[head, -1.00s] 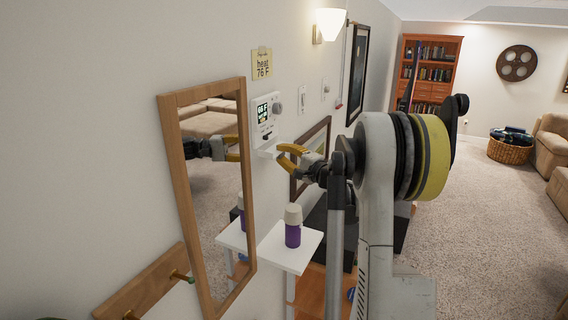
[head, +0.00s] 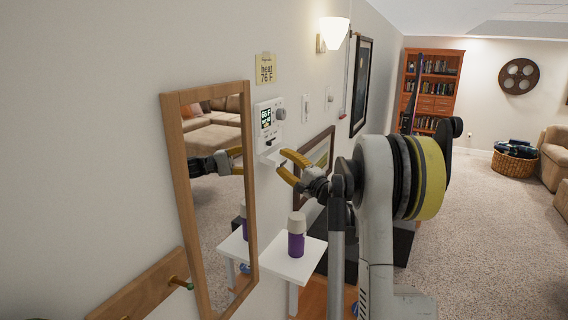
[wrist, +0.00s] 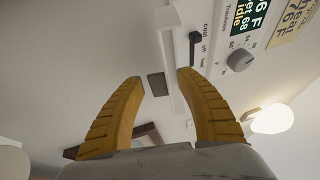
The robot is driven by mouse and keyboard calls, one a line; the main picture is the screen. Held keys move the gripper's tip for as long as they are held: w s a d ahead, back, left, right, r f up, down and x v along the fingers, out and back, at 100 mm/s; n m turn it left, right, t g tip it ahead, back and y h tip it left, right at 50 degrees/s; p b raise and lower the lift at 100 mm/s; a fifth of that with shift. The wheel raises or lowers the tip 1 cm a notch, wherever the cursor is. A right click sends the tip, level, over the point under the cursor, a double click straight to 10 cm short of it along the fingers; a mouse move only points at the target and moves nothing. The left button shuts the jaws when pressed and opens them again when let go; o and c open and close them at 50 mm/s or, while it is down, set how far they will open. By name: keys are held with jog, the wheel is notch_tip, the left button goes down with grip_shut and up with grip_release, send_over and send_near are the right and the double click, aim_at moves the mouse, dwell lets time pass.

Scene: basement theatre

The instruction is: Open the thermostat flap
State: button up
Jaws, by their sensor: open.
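The white thermostat (head: 267,117) is on the wall to the right of the mirror, with a lit display and a round knob. Its white flap (head: 269,157) stands out from the thermostat's lower part, swung away from the face. The slider switch marked cool, off, heat (wrist: 195,48) is uncovered in the wrist view. My gripper (head: 283,162) is open just in front of the flap, its yellow fingers pointing up and left. In the wrist view the flap (wrist: 171,72) shows nearly edge-on between the fingertips (wrist: 160,77); I cannot tell whether either finger touches it.
A wood-framed mirror (head: 175,150) leans close on the left. Below my gripper, a white shelf (head: 262,262) holds a purple bottle (head: 296,245). A yellow note (head: 265,69) and a lit wall lamp (head: 334,32) are above. Carpet (head: 480,230) is open to the right.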

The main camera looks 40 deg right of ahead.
jog(key=s+f, duration=0.2)
jog(key=s, duration=0.9)
jog(key=shift+s, duration=0.4)
jog(key=shift+a, duration=0.1)
jog(key=a+f+n+g+y+b, duration=0.1)
jog(key=a+f+n+g+b, duration=0.1)
jog(key=a, duration=0.7)
jog(key=a+f+n+g+y+b, duration=0.2)
jog(key=a+f+n+g, duration=0.1)
jog(key=a, duration=0.6)
jog(key=a+f+n+g+y+b, duration=0.1)
jog(key=a+f+n+g+b, duration=0.1)
jog(key=a, duration=0.7)
jog(key=shift+w+a+f+n, duration=0.4)
jog(key=shift+f+n, duration=0.3)
jog(key=shift+n, duration=0.1)
jog(key=s+a+f+n+g+b, duration=0.45)
jog(key=s+a+f, duration=0.25)
jog(key=s+a, duration=0.25)
jog(key=s+a+f+n+g+h+b, duration=0.1)
jog(key=s+f+n+h, duration=0.3)
jog(key=s, duration=0.7)
notch_tip(320, 180, down, 4)
jog(key=shift+s+a+r+n+b, duration=0.15)
jog(key=shift+a+r+n+b, duration=0.05)
jog(key=shift+a+n+b, duration=0.65)
